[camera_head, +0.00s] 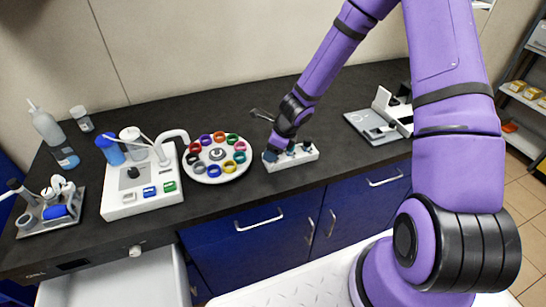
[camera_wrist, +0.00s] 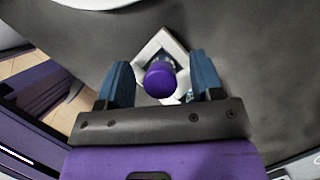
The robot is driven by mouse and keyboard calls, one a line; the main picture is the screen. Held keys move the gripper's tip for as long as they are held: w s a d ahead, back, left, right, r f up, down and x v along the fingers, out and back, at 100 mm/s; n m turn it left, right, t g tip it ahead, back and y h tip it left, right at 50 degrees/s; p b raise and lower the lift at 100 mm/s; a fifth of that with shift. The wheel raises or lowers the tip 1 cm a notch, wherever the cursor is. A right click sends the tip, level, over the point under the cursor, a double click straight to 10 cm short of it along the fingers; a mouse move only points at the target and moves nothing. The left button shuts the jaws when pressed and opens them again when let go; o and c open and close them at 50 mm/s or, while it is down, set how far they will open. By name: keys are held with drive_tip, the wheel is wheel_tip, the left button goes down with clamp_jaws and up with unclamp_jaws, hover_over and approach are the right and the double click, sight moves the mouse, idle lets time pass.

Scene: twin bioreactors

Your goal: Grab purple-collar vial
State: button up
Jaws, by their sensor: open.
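The purple-collar vial (camera_wrist: 160,80) shows in the wrist view as a round purple top, standing in a white diamond-shaped holder. My gripper (camera_wrist: 160,62) is open, with one blue finger on each side of the purple top and a visible gap on both sides. In the head view my gripper (camera_head: 284,149) is low over a small white rack (camera_head: 308,155) on the dark bench. There the gripper hides the vial. How far down the fingers reach along the vial cannot be told.
A round white carousel (camera_head: 217,172) with several coloured rings stands just left of the rack. Further left are a white device (camera_head: 145,199) with blue and green buttons and a wash bottle (camera_head: 47,127). A grey-white instrument (camera_head: 375,127) stands to the right. Bench between is clear.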

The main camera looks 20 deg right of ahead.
drive_tip(key=c, duration=1)
drive_tip(key=shift+o, duration=0.2)
drive_tip(key=shift+r, duration=0.2)
drive_tip(key=shift+r, duration=1.4)
drive_tip(key=shift+r, duration=0.15)
